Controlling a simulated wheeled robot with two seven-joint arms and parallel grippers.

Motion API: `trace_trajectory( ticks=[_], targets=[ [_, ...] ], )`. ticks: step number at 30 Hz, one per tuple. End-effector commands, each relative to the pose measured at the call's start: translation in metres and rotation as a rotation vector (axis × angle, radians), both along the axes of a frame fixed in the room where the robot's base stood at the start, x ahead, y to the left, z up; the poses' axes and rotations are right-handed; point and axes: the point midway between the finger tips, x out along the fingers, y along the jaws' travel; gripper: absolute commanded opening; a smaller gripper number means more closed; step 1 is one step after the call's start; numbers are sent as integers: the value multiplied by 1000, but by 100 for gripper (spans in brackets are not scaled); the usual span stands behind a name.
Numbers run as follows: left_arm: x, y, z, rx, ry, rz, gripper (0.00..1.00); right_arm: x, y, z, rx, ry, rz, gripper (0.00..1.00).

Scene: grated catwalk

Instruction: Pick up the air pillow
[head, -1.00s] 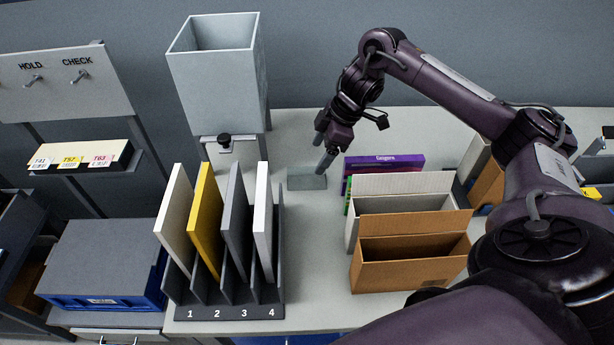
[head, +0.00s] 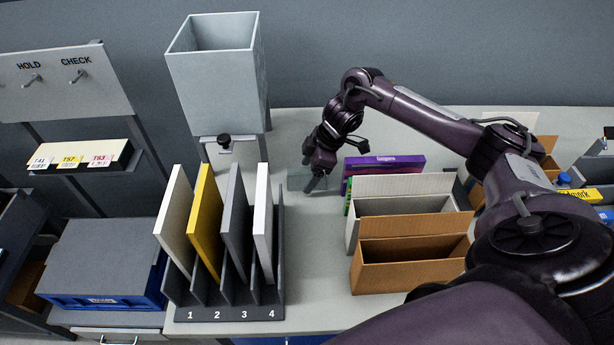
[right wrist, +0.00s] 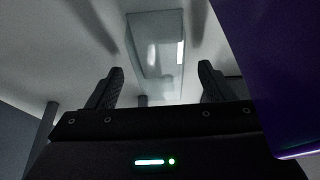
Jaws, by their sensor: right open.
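The air pillow (head: 296,182) is a clear, see-through, flat rectangular thing lying on the grey tabletop, between the divided rack and the purple box. In the head view my right gripper partly covers it. In the right wrist view the air pillow (right wrist: 155,45) lies ahead, between the lines of the two fingers and beyond their tips. My right gripper (head: 311,185) is low over the table at the pillow's near right side. In the wrist view the right gripper (right wrist: 162,75) is open with nothing between its fingers. My left gripper is not in view.
A purple box (head: 385,163) and open cardboard cartons (head: 412,262) stand close right of the gripper. A numbered rack (head: 228,312) with upright panels stands to the left. A grey bin (head: 215,85) rises behind. Some tabletop between rack and cartons is clear.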

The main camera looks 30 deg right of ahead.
Motion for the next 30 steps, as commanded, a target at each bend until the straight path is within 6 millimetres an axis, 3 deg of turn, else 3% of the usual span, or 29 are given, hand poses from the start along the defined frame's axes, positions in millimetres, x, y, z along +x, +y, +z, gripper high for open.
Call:
trace_trajectory(
  ticks=[24, 30],
  targets=[
    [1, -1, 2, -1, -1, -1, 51, 0, 0, -5, 1, -1, 0, 75],
    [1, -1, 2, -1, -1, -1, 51, 0, 0, -5, 1, -1, 0, 49]
  ],
)
